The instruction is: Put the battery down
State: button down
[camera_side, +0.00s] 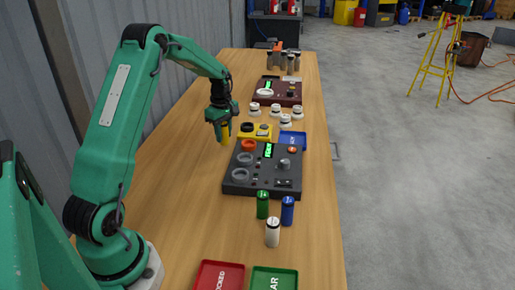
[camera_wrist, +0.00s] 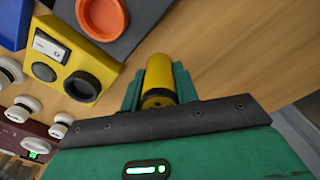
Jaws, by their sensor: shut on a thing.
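My gripper (camera_side: 224,122) is shut on a yellow battery (camera_side: 226,136), holding it upright over the left part of the table, left of the yellow box. In the wrist view my gripper (camera_wrist: 158,88) has its green fingers on both sides of the yellow battery (camera_wrist: 159,74). I cannot tell whether the battery's lower end touches the table. Green (camera_side: 262,205), blue (camera_side: 288,211) and white (camera_side: 272,233) batteries stand upright near the front of the table.
Several white round pieces and a maroon panel (camera_side: 272,99) lie behind. Red (camera_side: 219,275) and green (camera_side: 275,278) trays are in front.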

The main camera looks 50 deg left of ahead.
jog(key=d+r, duration=0.6)
jog(key=d, duration=0.4)
jog(key=shift+w+d+r, duration=0.15)
jog(key=shift+w+d, duration=0.05)
jog(key=shift+d, duration=0.05)
jog(key=shift+w, duration=0.15)
jog(key=w+d+n, duration=0.4)
jog(key=w+d, duration=0.1)
jog(key=w, duration=0.3)
jog(key=w+d+n, duration=0.5)
jog(key=w, duration=0.3)
jog(key=shift+w+r, duration=0.2)
jog(key=shift+r, duration=0.15)
jog(key=shift+a, duration=0.1)
jog(key=w+a+f, duration=0.1)
jog(key=a+f, duration=0.1)
jog(key=a, duration=0.1)
jog(key=w+a+f, duration=0.1)
jog(key=a+f, duration=0.1)
jog(key=a, duration=0.2)
jog(key=w+a+f, duration=0.1)
jog(key=a+f, duration=0.2)
jog(key=a, duration=0.1)
jog(key=shift+a, duration=0.15)
jog(key=shift+f, duration=0.15)
jog(key=shift+f, duration=1.85)
